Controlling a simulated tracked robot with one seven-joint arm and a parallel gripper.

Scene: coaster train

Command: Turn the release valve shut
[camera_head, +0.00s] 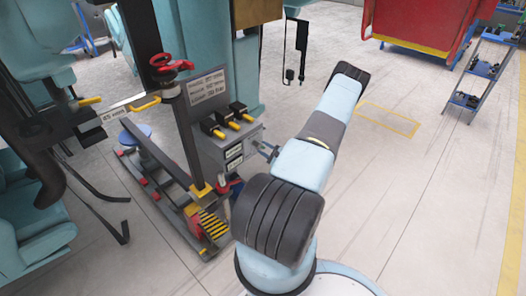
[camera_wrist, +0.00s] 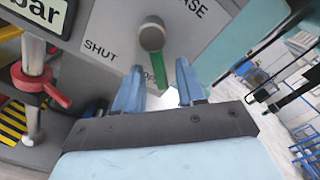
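In the wrist view the release valve has a round grey hub (camera_wrist: 151,35) and a green lever (camera_wrist: 157,72) pointing down from it. It sits on a grey panel (camera_wrist: 115,25) with "SHUT" printed to the left of the hub. A second label below the hub is mostly hidden by the lever. My gripper (camera_wrist: 159,80) is open, with one blue finger on each side of the lever's lower part. Gaps show between the fingers and the lever. In the head view my gripper (camera_head: 265,149) is at the right side of the grey control box (camera_head: 212,153); the lever cannot be made out there.
A red handle (camera_wrist: 42,88) on a pipe and a display reading "bar" (camera_wrist: 42,10) are left of the valve. Yellow-handled levers (camera_head: 228,121) top the box. Open floor (camera_head: 400,190) lies to the right.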

